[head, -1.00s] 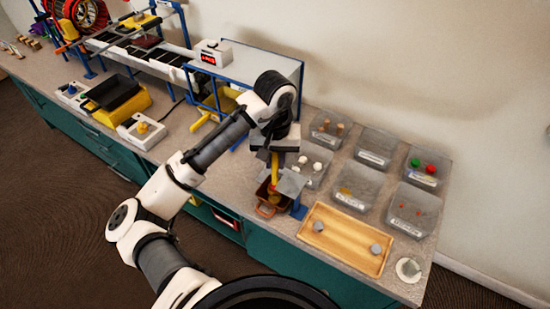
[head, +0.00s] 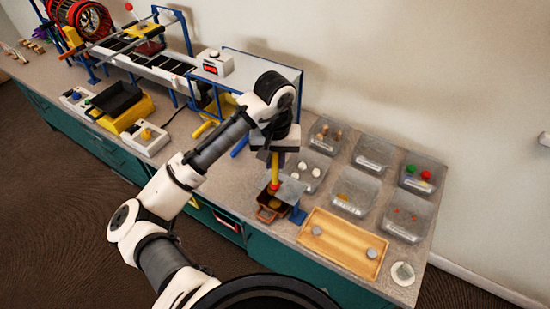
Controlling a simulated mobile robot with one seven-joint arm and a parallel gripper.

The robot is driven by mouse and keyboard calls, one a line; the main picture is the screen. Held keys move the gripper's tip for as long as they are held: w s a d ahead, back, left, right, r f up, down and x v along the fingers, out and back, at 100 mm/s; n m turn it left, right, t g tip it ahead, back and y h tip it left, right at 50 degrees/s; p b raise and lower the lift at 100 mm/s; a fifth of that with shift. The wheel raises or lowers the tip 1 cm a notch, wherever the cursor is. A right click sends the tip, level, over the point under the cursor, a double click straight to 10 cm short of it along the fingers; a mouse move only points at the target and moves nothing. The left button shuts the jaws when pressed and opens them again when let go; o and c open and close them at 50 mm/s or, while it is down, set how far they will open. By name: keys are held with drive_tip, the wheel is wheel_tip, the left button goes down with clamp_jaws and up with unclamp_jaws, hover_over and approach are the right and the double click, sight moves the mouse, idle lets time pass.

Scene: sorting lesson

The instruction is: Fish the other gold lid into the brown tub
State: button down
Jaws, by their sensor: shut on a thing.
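My gripper (head: 275,152) is shut on an upright yellow stick (head: 275,168) with a dark reddish lower end. The stick is over the brown tub (head: 266,216), which stands near the front edge of the bench. A gold patch (head: 274,204) shows inside the tub; it looks like a lid, but I cannot tell whether it touches the stick. Another gold piece (head: 344,198) lies in a clear bin (head: 352,207) to the right.
Several clear bins with small things stand at the back right, among them one with white balls (head: 303,170). A wooden tray (head: 343,243) with two grey pieces is at the front right, near a white disc (head: 403,273). A conveyor (head: 150,64) stands at the left.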

drive_tip(key=shift+r+p, duration=0.8)
drive_tip(key=shift+r, duration=2.45)
drive_tip(key=shift+f, duration=0.1)
